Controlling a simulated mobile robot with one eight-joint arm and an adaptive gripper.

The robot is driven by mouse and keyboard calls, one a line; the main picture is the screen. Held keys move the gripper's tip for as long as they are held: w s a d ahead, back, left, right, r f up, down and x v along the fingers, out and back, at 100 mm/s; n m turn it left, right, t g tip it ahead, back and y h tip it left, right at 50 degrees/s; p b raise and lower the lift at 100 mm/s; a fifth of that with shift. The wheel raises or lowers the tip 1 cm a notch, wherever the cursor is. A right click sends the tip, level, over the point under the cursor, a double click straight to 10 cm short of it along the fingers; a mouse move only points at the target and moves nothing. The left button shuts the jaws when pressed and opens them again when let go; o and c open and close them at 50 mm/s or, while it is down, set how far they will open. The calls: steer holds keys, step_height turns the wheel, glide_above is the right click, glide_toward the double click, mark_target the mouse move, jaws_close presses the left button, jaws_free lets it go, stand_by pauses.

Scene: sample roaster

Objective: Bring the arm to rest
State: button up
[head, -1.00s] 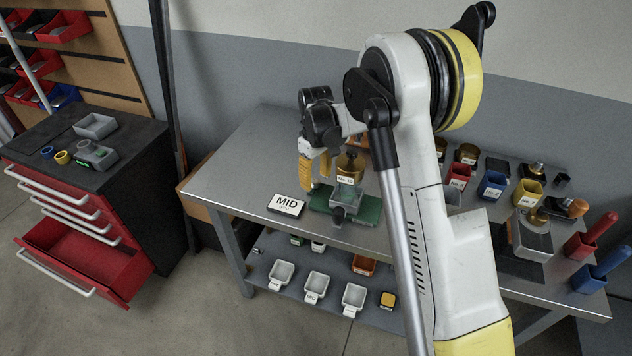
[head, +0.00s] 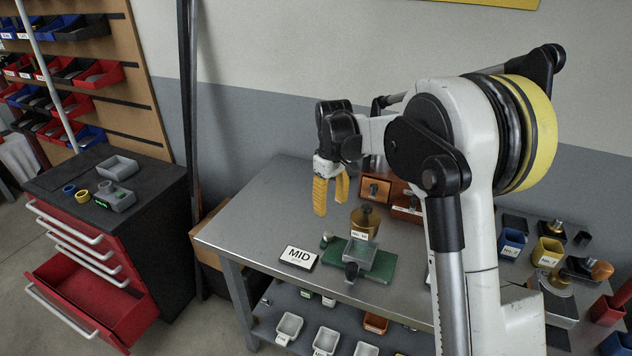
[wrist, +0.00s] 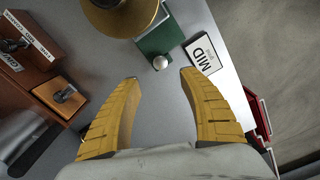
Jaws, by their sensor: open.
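My gripper (head: 331,194) hangs above the grey metal table (head: 240,215), its yellow fingers pointing down. In the wrist view my gripper (wrist: 158,95) has its two fingers spread apart with nothing between them. Below and beside it stands a green-based device (head: 378,268) with a brass cup (head: 365,222) at its back. In the wrist view the brass cup (wrist: 120,15) and the green base (wrist: 160,38) lie beyond the fingertips, apart from them. A small round silver knob (wrist: 160,62) shows close to the base.
Small wooden drawers (head: 376,188) stand at the back.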

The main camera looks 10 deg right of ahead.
steer(key=shift+r, duration=0.1)
steer(key=s+r+m+t, duration=0.3)
steer(key=s+r, duration=0.8)
steer(key=s, duration=0.2)
steer(key=s+f+m+t, duration=0.2)
steer(key=s+m+t, duration=0.1)
steer(key=s, duration=1.3)
steer(key=shift+s+f+t, duration=0.2)
steer(key=shift+s+t, duration=0.1)
steer(key=shift+t, duration=0.3)
